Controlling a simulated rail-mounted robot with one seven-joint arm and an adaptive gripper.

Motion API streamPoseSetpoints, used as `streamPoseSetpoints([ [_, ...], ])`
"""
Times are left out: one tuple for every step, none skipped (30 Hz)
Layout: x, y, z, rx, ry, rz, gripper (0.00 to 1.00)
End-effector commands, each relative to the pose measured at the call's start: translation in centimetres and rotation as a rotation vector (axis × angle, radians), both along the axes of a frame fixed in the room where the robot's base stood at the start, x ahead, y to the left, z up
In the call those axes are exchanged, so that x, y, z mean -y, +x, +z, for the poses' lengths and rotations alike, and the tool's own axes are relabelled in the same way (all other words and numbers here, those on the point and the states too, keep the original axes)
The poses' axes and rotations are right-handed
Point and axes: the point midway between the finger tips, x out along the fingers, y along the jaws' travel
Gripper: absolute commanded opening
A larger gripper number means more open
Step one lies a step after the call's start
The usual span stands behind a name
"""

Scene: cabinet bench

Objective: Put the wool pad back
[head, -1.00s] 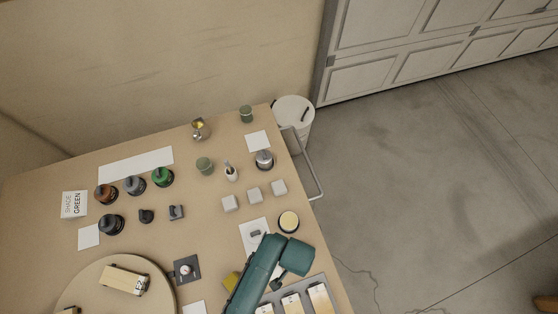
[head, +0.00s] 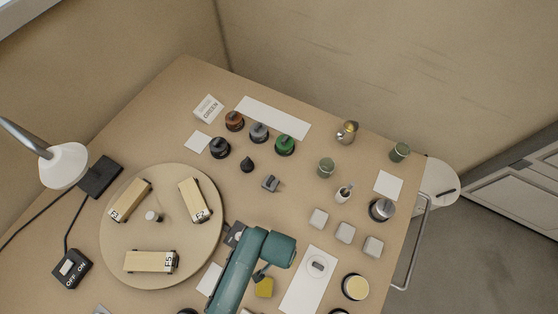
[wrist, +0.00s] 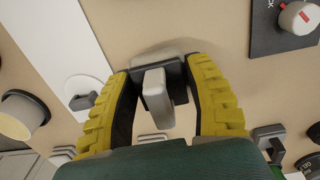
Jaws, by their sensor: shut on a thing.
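My gripper (wrist: 160,80) has two yellow ribbed fingers. In the wrist view they are closed around a light grey upright tab (wrist: 156,98) with a dark grey block behind it. I cannot tell whether this held piece is the wool pad. In the head view my teal arm hides most of the gripper, and one yellow finger shows beside it. A round white disc with a grey handle (head: 316,266) lies on a white sheet (head: 303,292) right of my arm; it also shows in the wrist view (wrist: 84,97). A cream-topped round dish (head: 355,287) stands farther right.
A round wooden board (head: 165,215) with several labelled wooden blocks is at left. Dark, orange and green knobbed pieces (head: 259,132) stand at the back. Grey-white cubes (head: 345,232) lie right of centre. A small dark panel with a dial (wrist: 296,22) is close to the gripper.

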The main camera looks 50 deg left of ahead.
Motion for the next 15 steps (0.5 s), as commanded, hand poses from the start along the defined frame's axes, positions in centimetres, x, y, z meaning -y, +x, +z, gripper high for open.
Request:
streamPoseSetpoints([
  [0.0, 0.1, -0.6, 0.003, 0.001, 0.0, 0.2],
  [-0.1, 0.1, -1.0, 0.003, 0.001, 0.0, 0.2],
  [0.0, 0.1, -1.6, 0.001, 0.0, -0.001, 0.2],
  [0.0, 0.0, -2.1, 0.0, 0.0, -0.001, 0.2],
  [0.0, 0.0, -2.7, 0.0, 0.0, -0.001, 0.2],
  [0.0, 0.1, -3.4, 0.0, 0.0, -0.001, 0.2],
  [0.0, 0.1, -3.9, 0.001, 0.0, -0.001, 0.2],
  [0.0, 0.1, -4.2, 0.001, 0.0, -0.001, 0.2],
  [0.0, 0.1, -4.3, 0.003, 0.001, -0.001, 0.2],
  [0.0, 0.1, -4.3, 0.003, 0.001, -0.001, 0.2],
  [0.0, 0.1, -4.2, 0.004, 0.002, -0.001, 0.2],
  [0.0, 0.1, -4.1, 0.004, 0.002, -0.001, 0.2],
  [0.0, 0.1, -4.1, 0.004, 0.002, -0.001, 0.2],
  [0.0, 0.1, -4.1, 0.003, 0.001, -0.001, 0.2],
  [0.0, 0.1, -4.2, 0.003, 0.001, -0.001, 0.2],
])
